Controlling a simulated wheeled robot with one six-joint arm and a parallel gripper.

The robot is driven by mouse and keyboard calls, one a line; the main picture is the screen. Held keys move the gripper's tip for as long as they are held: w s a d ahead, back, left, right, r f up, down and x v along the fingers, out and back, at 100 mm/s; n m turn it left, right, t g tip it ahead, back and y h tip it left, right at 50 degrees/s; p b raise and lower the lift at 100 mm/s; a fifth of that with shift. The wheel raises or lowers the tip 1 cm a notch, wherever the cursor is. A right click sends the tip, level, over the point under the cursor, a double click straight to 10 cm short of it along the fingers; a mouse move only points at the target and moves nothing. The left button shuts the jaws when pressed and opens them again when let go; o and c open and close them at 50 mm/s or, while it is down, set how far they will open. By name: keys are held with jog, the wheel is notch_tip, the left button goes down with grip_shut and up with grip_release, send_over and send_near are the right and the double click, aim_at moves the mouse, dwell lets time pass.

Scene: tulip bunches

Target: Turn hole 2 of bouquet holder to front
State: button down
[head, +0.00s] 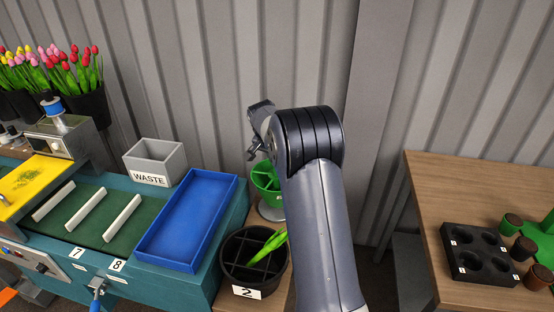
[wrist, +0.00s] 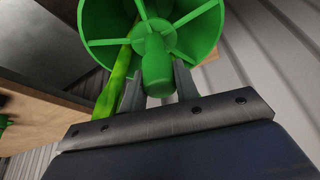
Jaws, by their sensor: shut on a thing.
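The bouquet holder (head: 264,178) is a bright green ring with spokes on a light round base, behind the black bucket in the head view; my arm partly covers it. In the wrist view the bouquet holder (wrist: 93,37) fills the top, with spokes meeting at a thick green middle knob (wrist: 157,66). My gripper (wrist: 158,92) has its grey fingers on either side of this knob and is shut on it. A yellow-green stem (wrist: 113,82) runs down just left of the left finger. No hole number is readable.
A black divided bucket (head: 237,277) marked 2 holds a green stem bunch in front of the holder. A blue tray (head: 188,222) and a grey WASTE bin (head: 154,160) stand left. A wooden table (head: 437,180) with a black block (head: 476,252) is right. The ribbed wall is close behind.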

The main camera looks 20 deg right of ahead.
jog(key=shift+m+g+h, duration=0.3)
jog(key=shift+m, duration=1)
jog(key=shift+m+g, duration=0.3)
jog(key=shift+m, duration=0.4)
jog(key=c, duration=1.1)
grip_release()
jog(key=shift+r, duration=0.1)
jog(key=b+v, duration=0.1)
jog(key=v, duration=0.9)
jog(key=shift+a+r, duration=0.2)
jog(key=shift+r, duration=0.05)
jog(key=x, duration=1)
jog(key=shift+d+f+p, duration=0.25)
jog(key=shift+f+p, duration=0.1)
